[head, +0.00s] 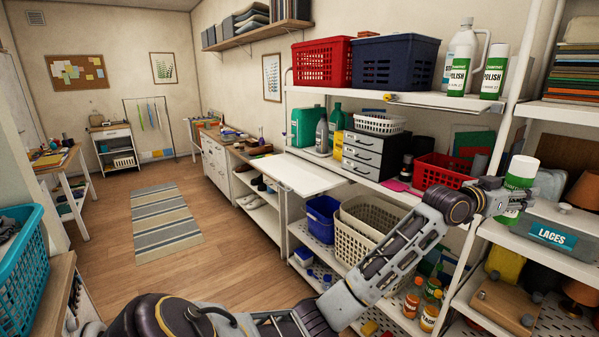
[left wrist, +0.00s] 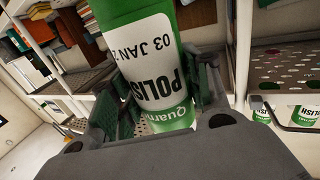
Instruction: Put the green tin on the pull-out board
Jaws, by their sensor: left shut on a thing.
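The green tin (head: 519,180), with a white upper part and a POLISH label, is held at the right of the head view, in front of the shelving. My left gripper (head: 503,196) is shut on it; in the left wrist view the tin (left wrist: 152,62) sits between the two fingers (left wrist: 165,95), its lettering upside down. The pull-out board (head: 297,175) is a bare white panel sticking out of the shelving at mid height, left of centre in the head view, well to the left of the gripper. My right gripper is not in view.
A similar green-and-white tin (head: 492,75) and a white jug (head: 460,55) stand on the top shelf. A grey drawer box (head: 372,155) and a red basket (head: 440,172) lie between gripper and board. A LACES box (head: 556,235) is close to the gripper.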

